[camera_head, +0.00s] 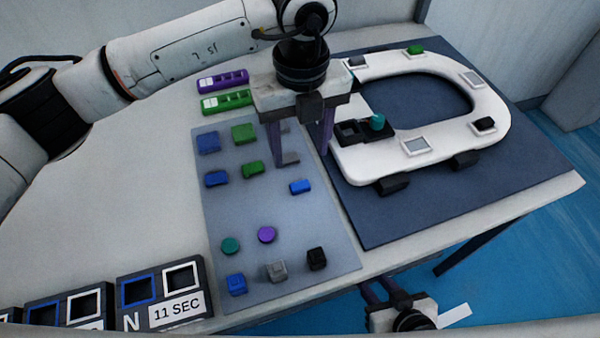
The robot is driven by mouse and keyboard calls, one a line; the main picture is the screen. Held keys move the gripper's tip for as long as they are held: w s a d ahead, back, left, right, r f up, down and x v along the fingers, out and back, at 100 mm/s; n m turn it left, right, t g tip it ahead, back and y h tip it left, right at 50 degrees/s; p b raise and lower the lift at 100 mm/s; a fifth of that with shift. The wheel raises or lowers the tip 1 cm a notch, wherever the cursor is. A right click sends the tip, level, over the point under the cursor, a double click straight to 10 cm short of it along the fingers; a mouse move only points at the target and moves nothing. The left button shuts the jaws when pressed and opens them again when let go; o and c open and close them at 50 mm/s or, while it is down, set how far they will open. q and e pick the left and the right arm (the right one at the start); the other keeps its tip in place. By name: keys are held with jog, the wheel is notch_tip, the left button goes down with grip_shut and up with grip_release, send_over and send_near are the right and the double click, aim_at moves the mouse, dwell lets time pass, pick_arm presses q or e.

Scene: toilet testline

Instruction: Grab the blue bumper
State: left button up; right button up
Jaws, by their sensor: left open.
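Several blue pieces lie on the grey mat (285,225): one at the far left (208,142), one just in front of it (216,178), a small bright one (301,187) at the mat's right side, and one near the front edge (236,284). I cannot tell which is the blue bumper. My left gripper (301,158) is open and points down over the far right part of the mat, behind the small bright blue piece. Grey pieces show between and behind its fingers. My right gripper (383,288) is low beyond the table's front edge, fingers apart, nothing visible between them.
A white toilet seat (375,168) with several fitted pieces lies on a dark mat (540,165) at right. Green blocks (252,169), round buttons (267,234) and a black block (317,258) share the grey mat. Purple and green racks (223,80) stand behind; labelled trays (160,295) front left.

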aim_at(300, 185)
pick_arm(q)
jog(key=f, duration=0.3)
jog(key=shift+s+f, duration=0.2)
jog(key=shift+f, duration=0.2)
jog(key=f+p, duration=0.1)
jog(key=f, duration=0.3)
jog(key=shift+s+f, duration=0.15)
jog(key=shift+s, duration=0.05)
jog(key=shift+w+f, duration=0.1)
jog(key=shift+f, duration=0.5)
jog(key=c, duration=1.1)
